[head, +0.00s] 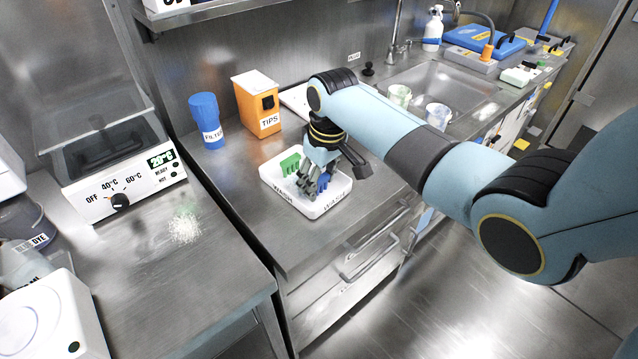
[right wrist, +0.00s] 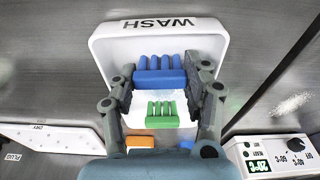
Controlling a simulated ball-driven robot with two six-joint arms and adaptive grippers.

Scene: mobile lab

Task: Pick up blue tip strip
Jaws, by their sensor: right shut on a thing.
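The blue tip strip (right wrist: 160,75) lies crosswise between the fingers of my right gripper (right wrist: 163,82) in the right wrist view. The gripper is shut on it, one finger at each end. In the head view the right gripper (head: 317,184) reaches down into the white wash tray (head: 272,183), and part of the blue strip (head: 324,181) shows beside the fingers. I cannot tell whether the strip touches the tray floor. A green tip strip (right wrist: 161,110) stands in the tray close to it. My left gripper is not in view.
An orange TIPS box (head: 258,103) and a blue FILTER bottle (head: 207,120) stand behind the tray. A heater with a dial (head: 120,200) and spilled white powder (head: 184,227) are at left. A sink (head: 440,90) is at right. The counter before the tray is clear.

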